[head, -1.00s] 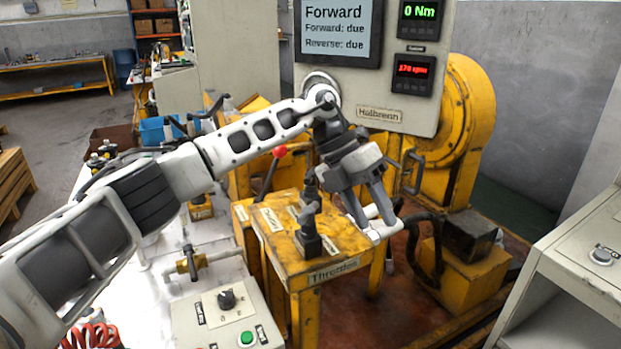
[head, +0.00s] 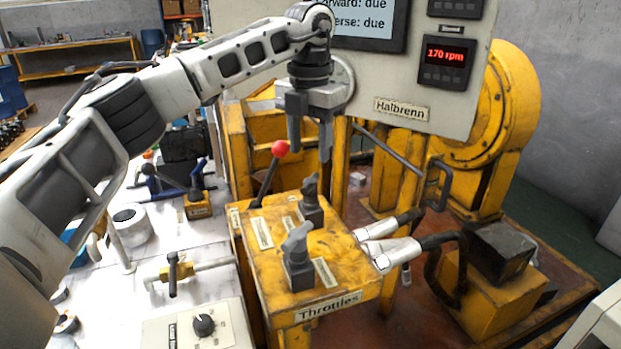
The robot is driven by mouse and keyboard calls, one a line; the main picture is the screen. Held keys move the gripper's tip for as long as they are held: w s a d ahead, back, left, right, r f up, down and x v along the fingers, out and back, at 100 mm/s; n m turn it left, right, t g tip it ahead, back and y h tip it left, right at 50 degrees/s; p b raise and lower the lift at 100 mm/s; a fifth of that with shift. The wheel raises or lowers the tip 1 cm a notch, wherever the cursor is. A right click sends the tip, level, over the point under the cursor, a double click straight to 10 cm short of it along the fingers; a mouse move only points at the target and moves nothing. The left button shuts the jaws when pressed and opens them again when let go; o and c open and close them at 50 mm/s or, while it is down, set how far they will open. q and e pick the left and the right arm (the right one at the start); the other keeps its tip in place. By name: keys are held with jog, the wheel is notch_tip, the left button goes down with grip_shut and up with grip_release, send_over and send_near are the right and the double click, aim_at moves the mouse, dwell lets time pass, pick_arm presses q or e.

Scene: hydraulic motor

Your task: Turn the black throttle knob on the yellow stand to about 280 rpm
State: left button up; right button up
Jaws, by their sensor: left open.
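The yellow throttle stand (head: 345,276) stands in the middle, with a label reading "Throttles". On its top are a black knob (head: 311,207) farther back and a grey knob (head: 298,262) nearer the front. A red-balled lever (head: 279,148) rises at the stand's back left. My left gripper (head: 310,152) points down with its fingers apart and empty, above the black knob and clear of it. The red display (head: 444,55) on the panel reads about 170 rpm. My right gripper is out of view.
A white bench with a valve (head: 176,270) and a control box with a dark dial (head: 204,325) lie left of the stand. Hoses with pale fittings (head: 385,245) are close to its right side. The grey panel (head: 400,110) stands behind my left gripper.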

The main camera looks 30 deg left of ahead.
aim_at(309, 180)
pick_arm(q)
notch_tip(309, 180, down, 8)
jog(key=shift+r, duration=0.25)
jog(key=c, duration=1)
